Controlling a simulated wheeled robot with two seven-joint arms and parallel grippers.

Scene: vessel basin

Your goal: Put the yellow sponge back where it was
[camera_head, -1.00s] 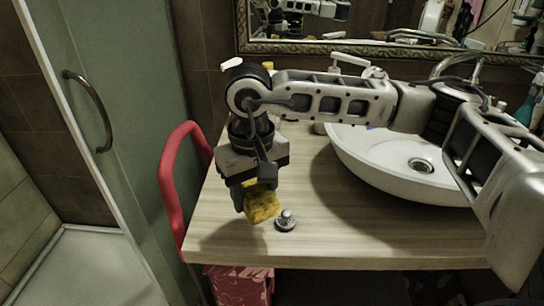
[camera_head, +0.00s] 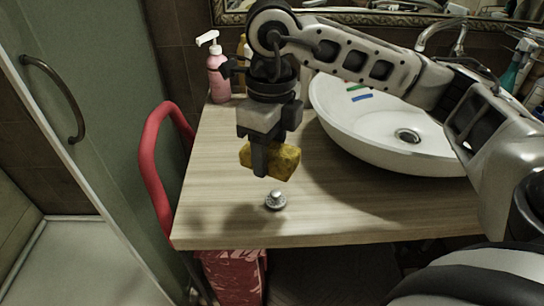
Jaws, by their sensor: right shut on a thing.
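The yellow sponge (camera_head: 284,163) is held in my right gripper (camera_head: 262,165), above the left part of the wooden counter (camera_head: 225,215). The gripper points down and is shut on the sponge, with one finger across its front. The sponge looks raised over the counter, behind a small metal drain plug (camera_head: 276,200). My left gripper is not in view.
The white basin (camera_head: 340,120) stands on the counter to the right, with green and blue strips inside. A pink pump bottle (camera_head: 217,75) stands at the back left. A red rail (camera_head: 150,165) runs along the counter's left edge. The counter's front left is clear.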

